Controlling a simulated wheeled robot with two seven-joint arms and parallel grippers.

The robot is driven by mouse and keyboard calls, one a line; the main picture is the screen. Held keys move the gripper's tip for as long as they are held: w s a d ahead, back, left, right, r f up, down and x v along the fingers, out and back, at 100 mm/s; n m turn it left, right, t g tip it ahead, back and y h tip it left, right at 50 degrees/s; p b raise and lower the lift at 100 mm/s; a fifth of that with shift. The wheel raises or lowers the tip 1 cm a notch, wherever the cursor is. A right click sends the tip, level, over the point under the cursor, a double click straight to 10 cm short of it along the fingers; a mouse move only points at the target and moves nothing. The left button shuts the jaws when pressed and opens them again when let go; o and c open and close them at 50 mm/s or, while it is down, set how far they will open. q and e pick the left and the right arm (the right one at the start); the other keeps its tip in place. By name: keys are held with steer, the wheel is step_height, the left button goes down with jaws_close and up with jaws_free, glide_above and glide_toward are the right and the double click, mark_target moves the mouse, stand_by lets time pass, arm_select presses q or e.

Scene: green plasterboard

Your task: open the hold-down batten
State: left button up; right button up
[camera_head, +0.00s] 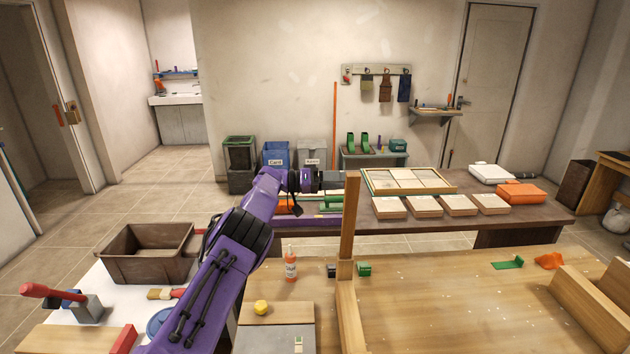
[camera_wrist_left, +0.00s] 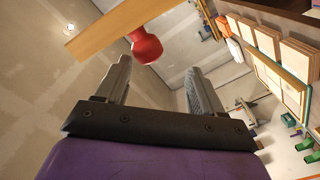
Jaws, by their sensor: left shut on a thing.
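The hold-down batten (camera_head: 348,225) is a light wooden bar standing nearly upright above the workbench in the head view. Its lower end is by a wooden rail (camera_head: 350,315) on the bench. In the left wrist view the batten (camera_wrist_left: 105,27) slants across the top left, with a red knob (camera_wrist_left: 147,46) on it. My left gripper (camera_head: 338,180) is at the batten's top end, and its fingers (camera_wrist_left: 160,85) are on either side of the line to the knob. The knob is hidden in the head view. My right gripper is not in view.
An orange-labelled bottle (camera_head: 290,266), a yellow knob (camera_head: 261,307) and a green block (camera_head: 364,268) are near the rail. A brown bin (camera_head: 145,254) stands at left. A dark table (camera_head: 540,208) with panels is behind. The bench right of the rail is mostly clear.

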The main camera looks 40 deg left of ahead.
arm_select(q)
steer(key=b+v, duration=0.3)
steer(key=v, duration=1.4)
steer(key=shift+a+f+b, duration=0.2)
steer(key=shift+a+b, duration=0.15)
steer(key=shift+a, duration=0.05)
